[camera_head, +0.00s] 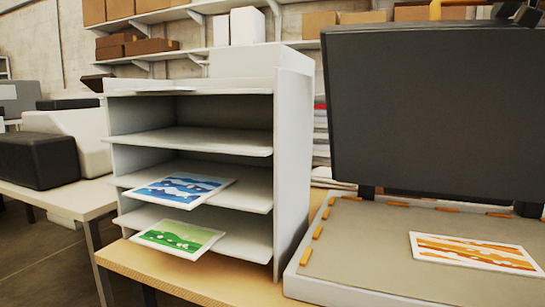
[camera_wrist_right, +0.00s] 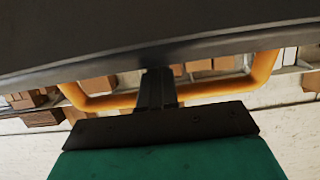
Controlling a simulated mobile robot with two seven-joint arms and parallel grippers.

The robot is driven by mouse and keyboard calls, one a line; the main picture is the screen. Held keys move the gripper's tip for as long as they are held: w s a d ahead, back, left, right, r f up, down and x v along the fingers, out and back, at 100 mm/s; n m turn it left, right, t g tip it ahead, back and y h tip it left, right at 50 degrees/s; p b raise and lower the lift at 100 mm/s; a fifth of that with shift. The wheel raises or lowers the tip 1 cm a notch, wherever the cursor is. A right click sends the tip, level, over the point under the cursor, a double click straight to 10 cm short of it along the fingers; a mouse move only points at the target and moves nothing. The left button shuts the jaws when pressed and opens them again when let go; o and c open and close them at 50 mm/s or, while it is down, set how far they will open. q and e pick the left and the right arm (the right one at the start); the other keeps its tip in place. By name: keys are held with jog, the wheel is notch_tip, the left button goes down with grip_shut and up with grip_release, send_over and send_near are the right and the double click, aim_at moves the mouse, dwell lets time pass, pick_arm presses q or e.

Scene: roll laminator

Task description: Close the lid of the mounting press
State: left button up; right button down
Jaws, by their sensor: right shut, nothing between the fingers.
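The mounting press stands at the right in the head view. Its dark lid (camera_head: 430,110) is raised, nearly upright, above the grey bed (camera_head: 370,240). An orange handle (camera_head: 450,4) shows at the lid's top edge. In the wrist view the lid (camera_wrist_right: 110,30) fills the top, with the orange handle (camera_wrist_right: 205,95) below its edge. My right gripper (camera_head: 510,9) is at the lid's top right, partly cut off by the frame. Its dark fingers (camera_wrist_right: 157,85) are shut and empty, crossing in front of the handle; contact is unclear. My left gripper is not in view.
An orange landscape print (camera_head: 473,252) lies on the bed. Orange tabs (camera_head: 317,231) line the bed's edges. A white shelf rack (camera_head: 291,150) with blue (camera_head: 180,188) and green (camera_head: 178,238) prints stands close left of the press. Boxes fill wall shelves behind.

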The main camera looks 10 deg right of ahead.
aim_at(506, 22)
jog(key=shift+s+a+f+b, duration=0.25)
jog(key=shift+s+a+b, duration=0.05)
jog(key=shift+s+b, duration=0.25)
jog(key=shift+s+a+f+b, duration=0.3)
jog(key=shift+s+b, duration=0.2)
jog(key=shift+b, duration=0.05)
jog(key=shift+s+a+f+b, duration=0.25)
jog(key=shift+s+a+b, duration=0.05)
jog(key=shift+s+b, duration=0.25)
jog(key=shift+s+a+f, duration=0.1)
jog(key=shift+s+a, duration=0.15)
jog(key=shift+s, duration=0.1)
jog(key=s+a+f+b, duration=0.3)
jog(key=s+f+b, duration=0.2)
jog(key=f, duration=0.3)
jog(key=s+a+f+b, duration=0.3)
jog(key=s+f, duration=0.3)
jog(key=f, duration=0.2)
jog(key=shift+s+a+f+b, duration=0.25)
jog(key=shift+s+b, duration=0.1)
jog(key=shift+b, duration=0.55)
